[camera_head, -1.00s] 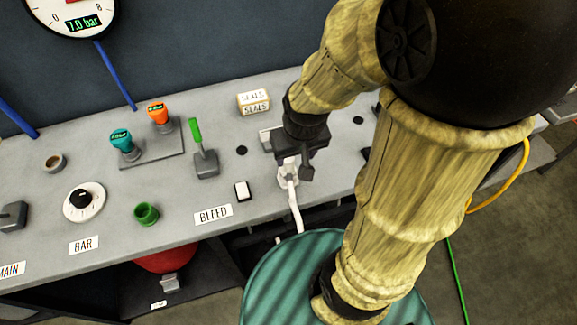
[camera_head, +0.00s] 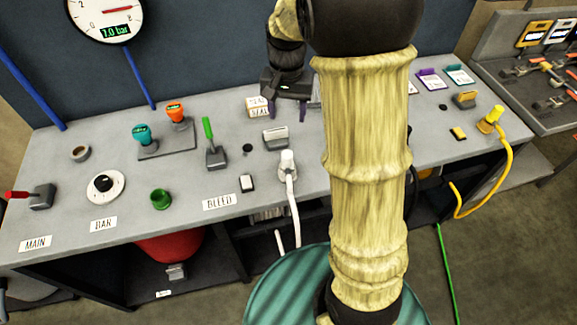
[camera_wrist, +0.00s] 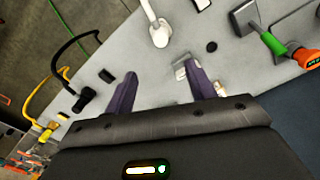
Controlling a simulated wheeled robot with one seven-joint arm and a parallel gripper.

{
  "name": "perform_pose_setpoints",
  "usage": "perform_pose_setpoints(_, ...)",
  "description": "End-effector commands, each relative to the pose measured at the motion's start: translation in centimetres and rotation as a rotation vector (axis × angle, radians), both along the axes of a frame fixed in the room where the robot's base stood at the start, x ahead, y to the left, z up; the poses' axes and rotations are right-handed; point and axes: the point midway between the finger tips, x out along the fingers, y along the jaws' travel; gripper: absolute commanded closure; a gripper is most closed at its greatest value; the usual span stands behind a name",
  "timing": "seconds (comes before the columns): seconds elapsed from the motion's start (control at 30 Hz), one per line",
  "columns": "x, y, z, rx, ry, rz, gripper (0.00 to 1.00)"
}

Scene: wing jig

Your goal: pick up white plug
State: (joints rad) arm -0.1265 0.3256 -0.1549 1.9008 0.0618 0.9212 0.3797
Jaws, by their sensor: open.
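The white plug (camera_head: 287,163) stands on the grey bench top near its front edge, with a white cable hanging down from it over the edge. It also shows in the wrist view (camera_wrist: 160,35), at the top centre, beyond the fingertips. My gripper (camera_head: 287,110) is open and empty, above the back part of the bench, farther back than the plug and apart from it. In the wrist view its two dark purple fingers (camera_wrist: 160,74) are spread with bare bench between them.
A grey block (camera_head: 275,138) stands just behind the plug. A small white switch (camera_head: 247,183) and a green-handled lever (camera_head: 211,145) are to the left. A yellow plug (camera_head: 491,119) with a yellow cable is at the far right. The SEALS box (camera_head: 258,107) is beside my gripper.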

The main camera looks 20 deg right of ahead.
Motion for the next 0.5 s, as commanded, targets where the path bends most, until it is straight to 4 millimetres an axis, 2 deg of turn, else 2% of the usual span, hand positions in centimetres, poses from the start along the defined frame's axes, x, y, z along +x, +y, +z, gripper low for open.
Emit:
perform_pose_setpoints(0.13, 0.0, -0.2, -0.3, 0.0, 0.0, -0.003, 0.45)
perform_pose_setpoints(0.23, 0.0, -0.2, -1.2, 0.0, 0.003, -0.003, 0.45)
perform_pose_setpoints(0.5, -0.1, 0.1, -5.8, 0.0, 0.004, 0.004, 0.45)
